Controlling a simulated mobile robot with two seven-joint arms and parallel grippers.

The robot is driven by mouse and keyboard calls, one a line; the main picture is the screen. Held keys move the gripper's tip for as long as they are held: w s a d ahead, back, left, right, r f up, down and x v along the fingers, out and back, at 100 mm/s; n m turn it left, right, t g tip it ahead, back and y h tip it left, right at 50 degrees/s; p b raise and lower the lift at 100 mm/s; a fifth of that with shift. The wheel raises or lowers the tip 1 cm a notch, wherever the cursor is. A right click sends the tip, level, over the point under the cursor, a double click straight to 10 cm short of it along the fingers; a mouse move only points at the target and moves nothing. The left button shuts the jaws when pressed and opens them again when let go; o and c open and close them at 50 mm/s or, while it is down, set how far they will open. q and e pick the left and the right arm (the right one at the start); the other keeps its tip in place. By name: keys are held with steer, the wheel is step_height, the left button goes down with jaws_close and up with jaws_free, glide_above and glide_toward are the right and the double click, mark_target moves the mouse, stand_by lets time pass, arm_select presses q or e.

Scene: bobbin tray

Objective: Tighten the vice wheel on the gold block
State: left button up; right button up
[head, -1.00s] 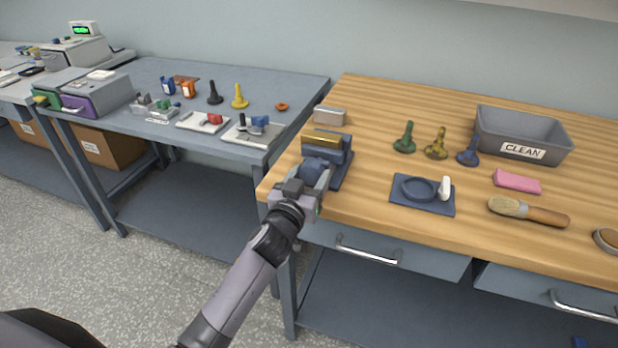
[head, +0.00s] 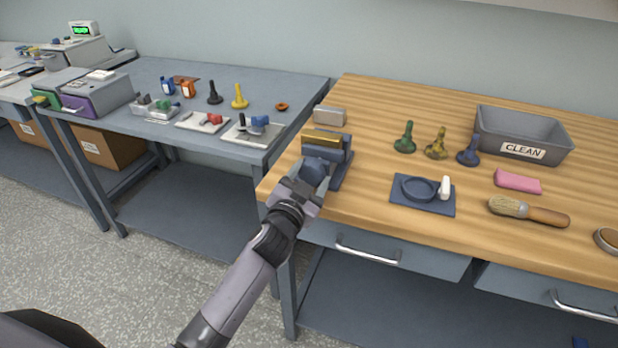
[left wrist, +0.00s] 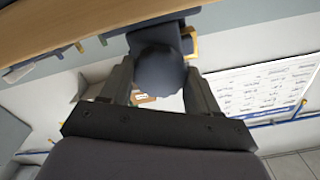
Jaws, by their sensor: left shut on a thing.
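The gold block (head: 322,137) sits in the dark blue vice (head: 340,168) at the left front corner of the wooden bench. My left gripper (head: 308,178) is at the front of the vice, shut on the dark blue vice wheel (head: 316,170). In the left wrist view the wheel (left wrist: 159,72) lies between the two fingers of the gripper (left wrist: 165,90), and a sliver of the gold block (left wrist: 193,45) shows beyond it. The gripper hides part of the wheel in the head view. My right gripper is not in view.
A silver block (head: 330,116) lies behind the vice. A blue plate with a ring (head: 422,195) lies to its right, near a brush (head: 528,212) and a pink block (head: 517,181). A grey bin (head: 524,133) marked CLEAN stands at the back. The grey table (head: 190,90) is to the left.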

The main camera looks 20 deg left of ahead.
arm_select(q)
steer(key=m, duration=0.4)
steer(key=shift+m, duration=2.3)
steer(key=o, duration=1.1)
steer(key=shift+d, duration=0.1)
steer(key=shift+c, duration=0.2)
steer(key=s, duration=0.7)
steer(key=shift+s, duration=0.15)
steer(key=shift+a, duration=0.2)
